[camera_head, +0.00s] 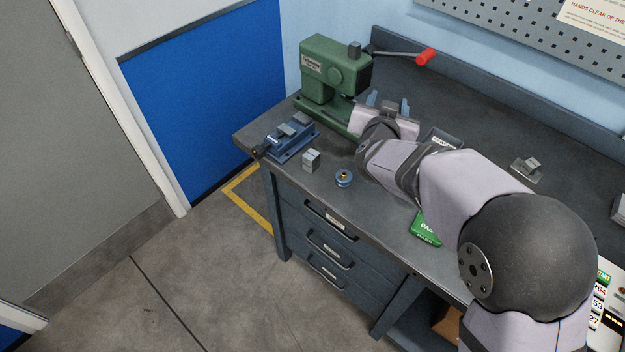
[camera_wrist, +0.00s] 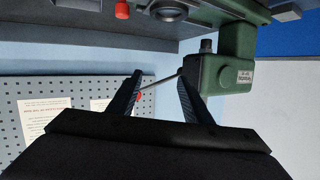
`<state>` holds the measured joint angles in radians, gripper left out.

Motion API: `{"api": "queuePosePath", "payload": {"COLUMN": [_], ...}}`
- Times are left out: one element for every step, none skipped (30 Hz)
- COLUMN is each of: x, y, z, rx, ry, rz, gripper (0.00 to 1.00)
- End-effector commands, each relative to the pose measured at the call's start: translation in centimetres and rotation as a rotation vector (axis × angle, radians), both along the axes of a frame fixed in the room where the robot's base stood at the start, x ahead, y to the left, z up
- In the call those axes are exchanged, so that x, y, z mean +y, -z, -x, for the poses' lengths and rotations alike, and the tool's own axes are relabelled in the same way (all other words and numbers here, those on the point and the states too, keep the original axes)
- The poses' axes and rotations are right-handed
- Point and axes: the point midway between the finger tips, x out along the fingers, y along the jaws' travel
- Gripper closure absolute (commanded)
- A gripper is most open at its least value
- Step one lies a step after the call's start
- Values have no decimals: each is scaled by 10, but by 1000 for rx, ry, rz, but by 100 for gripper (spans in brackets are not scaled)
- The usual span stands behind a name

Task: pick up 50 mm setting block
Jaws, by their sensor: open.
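A small grey metal block (camera_head: 311,160) stands on the bench near the front left edge, between the blue vise and a small round part. It looks like a setting block, but its size marking is too small to read. Another small grey metal piece (camera_head: 526,168) sits further right on the bench; whether it is a setting block I cannot tell. My gripper (camera_head: 388,104) is open and empty, over the bench beside the green press, to the right of and behind the block. In the wrist view my gripper (camera_wrist: 160,76) has its fingers apart, and neither block shows there.
The green press (camera_head: 332,70) with a red-knobbed lever (camera_head: 426,56) stands at the back left. A blue vise (camera_head: 292,138) is left of the block. A blue-and-brass round part (camera_head: 344,178) is to its right. A green pad (camera_head: 425,228) lies near the front edge.

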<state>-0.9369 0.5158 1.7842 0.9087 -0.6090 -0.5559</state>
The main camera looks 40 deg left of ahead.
Motion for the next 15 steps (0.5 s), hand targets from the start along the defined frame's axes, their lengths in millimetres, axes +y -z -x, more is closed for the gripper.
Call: {"api": "queuePosePath", "payload": {"x": [31,44,59,68,76,85,91,95,99,101,102,103,103,102,102], "y": [27,33,40,47,53,63,71,78,88,95,101,109,115,120,125], "z": [17,26,39,50,62,79,92,105,122,134,146,161,170,179,190], "rx": [-52,-84,-121,-146,-170,-196,-214,-229,-247,-257,-267,-277,-283,-288,-294], "ry": [9,27,51,72,94,122,145,167,195,215,234,257,273,289,304], "rz": [-16,-26,-36,-42,-45,-47,-44,-42,-38,-33,-28,-19,-12,-6,2], "gripper": [55,55,55,55,55,55,55,55,55,55,55,55,55,55,55]}}
